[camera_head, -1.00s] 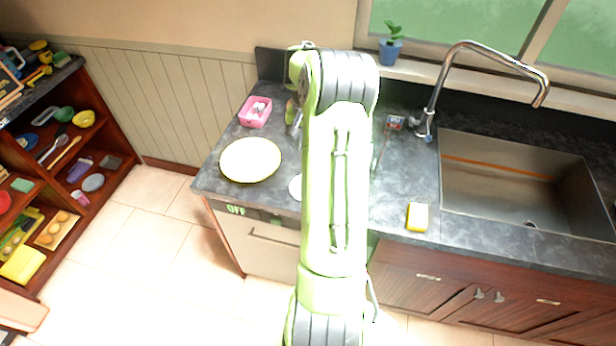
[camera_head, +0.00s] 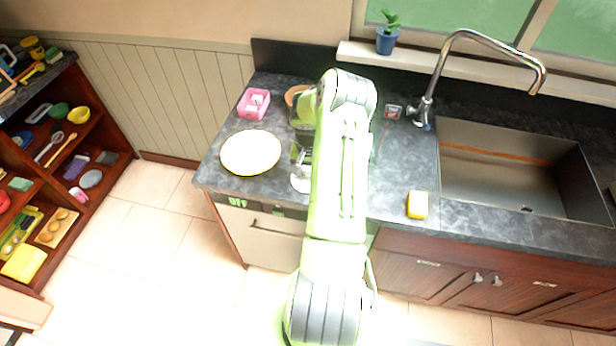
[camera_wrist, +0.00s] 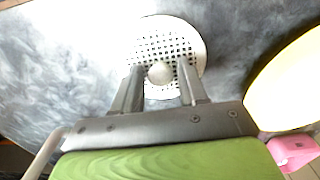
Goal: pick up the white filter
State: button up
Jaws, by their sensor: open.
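The white filter (camera_wrist: 165,35) is a round disc full of small square holes, with a rounded knob in its middle. It lies flat on the dark counter. In the head view the filter (camera_head: 299,184) shows partly, just below my gripper (camera_head: 302,160) and left of my arm. In the wrist view my gripper (camera_wrist: 158,82) is open, its two fingers reaching over the near part of the disc on either side of the knob. I cannot tell whether the fingers touch the disc.
A yellowish-white plate (camera_head: 250,152) lies left of the filter. A pink container (camera_head: 253,103) stands behind it. A brownish round item (camera_head: 295,95) is partly hidden by my arm. A yellow sponge (camera_head: 417,205) and the sink (camera_head: 510,165) are to the right.

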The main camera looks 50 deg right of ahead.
grip_shut()
